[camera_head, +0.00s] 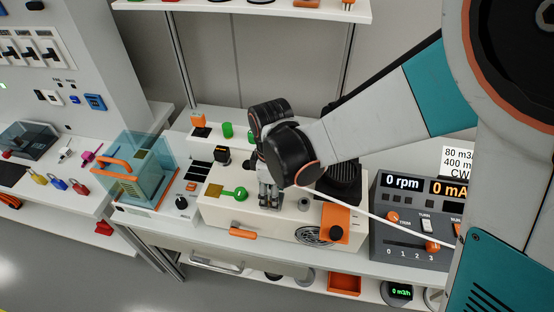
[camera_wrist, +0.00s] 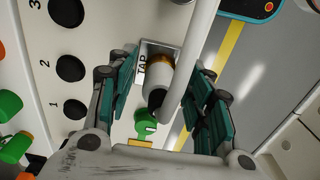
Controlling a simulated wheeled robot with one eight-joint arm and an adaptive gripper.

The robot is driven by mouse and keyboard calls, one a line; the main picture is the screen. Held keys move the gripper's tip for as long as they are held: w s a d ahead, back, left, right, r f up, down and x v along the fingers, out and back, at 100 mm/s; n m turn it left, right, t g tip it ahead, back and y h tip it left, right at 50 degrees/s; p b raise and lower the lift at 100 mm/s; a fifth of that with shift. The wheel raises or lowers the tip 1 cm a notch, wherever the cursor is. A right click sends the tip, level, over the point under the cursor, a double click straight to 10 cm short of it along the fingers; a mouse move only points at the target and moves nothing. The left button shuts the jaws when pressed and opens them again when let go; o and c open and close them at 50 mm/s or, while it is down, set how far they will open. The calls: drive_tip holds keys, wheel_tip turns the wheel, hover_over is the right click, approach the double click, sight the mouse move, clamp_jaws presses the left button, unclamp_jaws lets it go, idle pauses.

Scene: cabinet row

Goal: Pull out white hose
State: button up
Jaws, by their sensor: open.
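The white hose (camera_head: 375,216) runs from beside my gripper (camera_head: 268,197) down to the right, across the cream machine box (camera_head: 225,213) to the grey control unit. In the wrist view the hose (camera_wrist: 201,35) comes in from the top and bends down toward a white fitting (camera_wrist: 157,74) by the TAP label (camera_wrist: 142,66). My gripper (camera_wrist: 163,75) is open, its teal fingers on either side of the fitting and hose end. I cannot tell whether the fingers touch either one. In the head view the hose end is hidden behind my gripper.
The grey control unit (camera_head: 408,222) with rpm and mA displays stands to the right. A clear blue box (camera_head: 135,170) with an orange handle stands at left. A green knob (camera_wrist: 146,123) lies close below the fitting. Black numbered ports (camera_wrist: 69,67) are at left in the wrist view.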

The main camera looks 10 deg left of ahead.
clamp_jaws()
drive_tip(key=shift+r, duration=0.1)
drive_tip(key=shift+r+p, duration=2.15)
drive_tip(key=shift+r, duration=0.8)
